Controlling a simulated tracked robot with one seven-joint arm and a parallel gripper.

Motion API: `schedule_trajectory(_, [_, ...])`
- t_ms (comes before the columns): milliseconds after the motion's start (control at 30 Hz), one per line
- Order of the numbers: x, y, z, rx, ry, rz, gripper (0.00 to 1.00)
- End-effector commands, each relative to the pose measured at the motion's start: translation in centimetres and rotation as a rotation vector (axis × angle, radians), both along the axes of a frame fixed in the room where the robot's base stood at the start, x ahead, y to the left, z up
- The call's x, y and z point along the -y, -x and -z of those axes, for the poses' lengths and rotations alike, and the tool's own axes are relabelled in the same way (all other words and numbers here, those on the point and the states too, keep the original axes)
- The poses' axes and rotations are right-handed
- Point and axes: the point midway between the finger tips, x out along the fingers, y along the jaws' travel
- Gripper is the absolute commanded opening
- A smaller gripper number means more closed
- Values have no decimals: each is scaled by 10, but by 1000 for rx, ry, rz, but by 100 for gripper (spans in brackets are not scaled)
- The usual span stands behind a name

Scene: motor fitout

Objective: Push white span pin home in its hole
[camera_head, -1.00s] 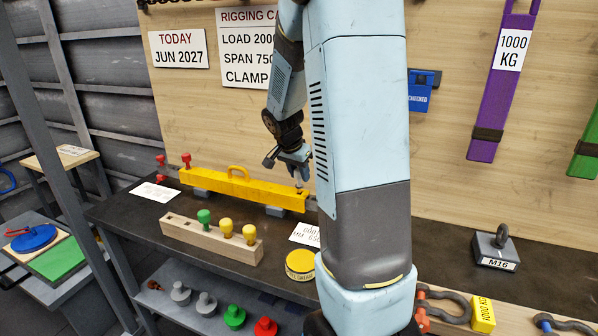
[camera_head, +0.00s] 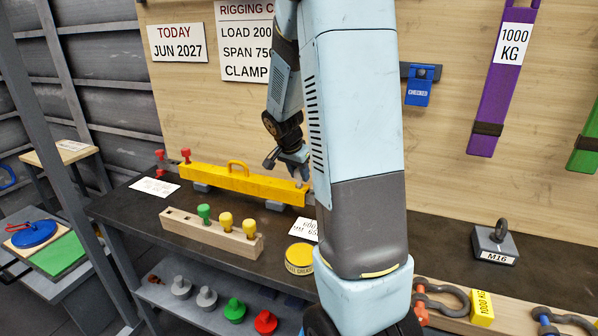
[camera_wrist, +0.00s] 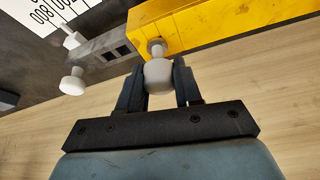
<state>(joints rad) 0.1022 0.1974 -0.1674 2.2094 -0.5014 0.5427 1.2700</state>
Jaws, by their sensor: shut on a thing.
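The yellow spreader beam (camera_head: 235,183) lies on low grey supports on the dark bench. It also fills the top of the wrist view (camera_wrist: 205,22). My gripper (camera_head: 296,167) is at the beam's right end. In the wrist view my gripper (camera_wrist: 160,82) is shut on the round head of a white pin (camera_wrist: 158,73). The pin's neck and collar show between its head and the beam, so the head stands off the beam. The hole itself is hidden. The white pin is a small pale spot in the head view (camera_head: 299,184).
Other white pin parts (camera_wrist: 72,82) stand left of the held pin in the wrist view. Red pins (camera_head: 186,156) are at the beam's left end. A wooden block (camera_head: 190,231) with green and yellow pins and a yellow tin (camera_head: 299,258) stand in front.

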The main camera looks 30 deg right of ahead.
Motion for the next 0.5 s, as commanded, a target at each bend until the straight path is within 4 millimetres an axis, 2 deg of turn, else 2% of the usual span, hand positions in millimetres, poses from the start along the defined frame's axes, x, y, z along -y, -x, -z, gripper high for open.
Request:
schedule_trajectory(133, [0,0,3,0,0,0,3])
schedule_trajectory(167, [0,0,3,1,0,0,37])
schedule_trajectory(433, [0,0,3,1,0,0,63])
schedule_trajectory(500, [0,0,3,1,0,0,64])
